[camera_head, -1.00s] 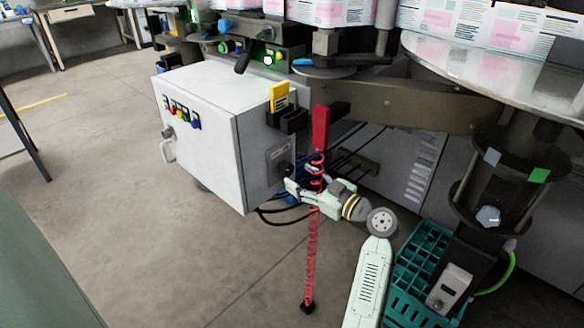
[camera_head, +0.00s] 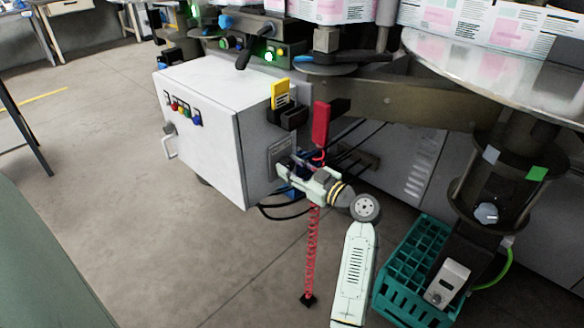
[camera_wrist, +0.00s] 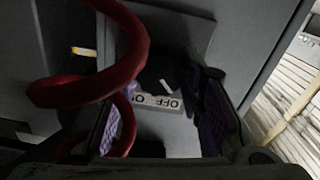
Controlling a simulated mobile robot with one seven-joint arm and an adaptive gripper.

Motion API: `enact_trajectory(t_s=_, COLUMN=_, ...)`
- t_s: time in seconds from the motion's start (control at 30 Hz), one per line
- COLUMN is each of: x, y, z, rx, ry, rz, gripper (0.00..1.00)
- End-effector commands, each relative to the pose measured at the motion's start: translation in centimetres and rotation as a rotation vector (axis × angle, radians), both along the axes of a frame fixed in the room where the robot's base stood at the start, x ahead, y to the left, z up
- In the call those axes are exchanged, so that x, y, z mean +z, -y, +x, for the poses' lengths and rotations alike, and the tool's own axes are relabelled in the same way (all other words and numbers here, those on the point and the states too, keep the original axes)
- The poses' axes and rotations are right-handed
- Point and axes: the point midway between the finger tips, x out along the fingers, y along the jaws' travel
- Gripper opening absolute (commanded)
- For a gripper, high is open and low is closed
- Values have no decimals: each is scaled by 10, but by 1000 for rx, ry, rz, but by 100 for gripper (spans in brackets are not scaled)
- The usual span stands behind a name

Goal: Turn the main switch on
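A pale mark shows on the knob, set at a slant. In the head view its plate (camera_head: 279,151) is on the right side of the white cabinet (camera_head: 200,125); my gripper hides the knob there. My gripper (camera_wrist: 168,110) is open, its purple pads on either side of the knob. I cannot tell whether they touch it. In the head view my gripper (camera_head: 288,170) is at the plate.
A red coiled cord (camera_head: 312,250) hangs from a red holder (camera_head: 320,123) beside my gripper and crosses the left of the wrist view (camera_wrist: 120,70). A yellow tag (camera_head: 280,95) sits above. A teal crate (camera_head: 410,285) stands at right.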

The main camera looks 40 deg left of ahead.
Motion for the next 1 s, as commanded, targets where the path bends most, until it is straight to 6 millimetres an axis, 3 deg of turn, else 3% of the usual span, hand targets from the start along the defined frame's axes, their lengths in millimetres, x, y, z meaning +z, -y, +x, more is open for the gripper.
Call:
enact_trajectory(t_s=0.37, x=0, y=0, z=0, rx=0, ry=0, rz=0, gripper=6)
enact_trajectory(t_s=0.67, x=-1, y=0, z=0, rx=0, ry=-35, rz=3, gripper=6)
enact_trajectory(t_s=1.0, x=-1, y=1, z=1, rx=-1, ry=-251, rz=20, gripper=6)
